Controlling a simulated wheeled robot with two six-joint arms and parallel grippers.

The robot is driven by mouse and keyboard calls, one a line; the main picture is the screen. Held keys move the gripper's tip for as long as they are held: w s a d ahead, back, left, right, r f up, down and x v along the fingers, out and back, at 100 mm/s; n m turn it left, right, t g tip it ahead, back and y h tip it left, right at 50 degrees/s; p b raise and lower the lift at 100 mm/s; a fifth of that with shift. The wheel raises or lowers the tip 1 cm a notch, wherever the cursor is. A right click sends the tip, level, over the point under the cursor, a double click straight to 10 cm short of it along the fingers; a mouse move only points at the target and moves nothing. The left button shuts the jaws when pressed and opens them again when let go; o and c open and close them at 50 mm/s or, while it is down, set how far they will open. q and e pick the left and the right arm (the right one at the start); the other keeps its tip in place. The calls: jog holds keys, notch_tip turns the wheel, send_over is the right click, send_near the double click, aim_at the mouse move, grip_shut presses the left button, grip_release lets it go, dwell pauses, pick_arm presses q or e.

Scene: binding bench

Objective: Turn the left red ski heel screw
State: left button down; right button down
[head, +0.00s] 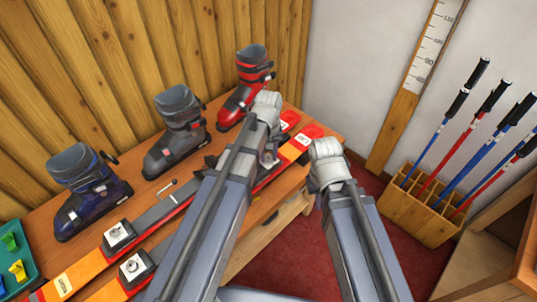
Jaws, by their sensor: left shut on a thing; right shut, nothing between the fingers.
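Two red skis lie side by side along the bench; their bright red ends show beyond my arm, one on the nearer ski (311,131) and one on the farther ski (290,117). Two binding pieces with pale plates show at the lower left, one farther (118,234) and one nearer (136,266). Another metal binding piece (269,157) shows beside my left arm. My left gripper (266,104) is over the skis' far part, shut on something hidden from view. My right gripper (327,160) is shut and empty, right of the skis. I cannot make out the heel screw.
Several ski boots stand along the back: blue (84,195), grey (177,135), red (250,85). A small tool (167,187) lies before the grey one. A green tray (17,255) is far left. A wooden pole rack (423,205) stands right, beyond open red floor (300,245).

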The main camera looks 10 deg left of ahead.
aim_at(269, 158)
dwell(0.5)
pick_arm(q)
jog(key=c, duration=0.6)
grip_release()
jog(key=shift+o, duration=0.2)
notch_tip(269, 158, up, 8)
jog(key=p, duration=0.8)
jog(key=shift+f, duration=0.1)
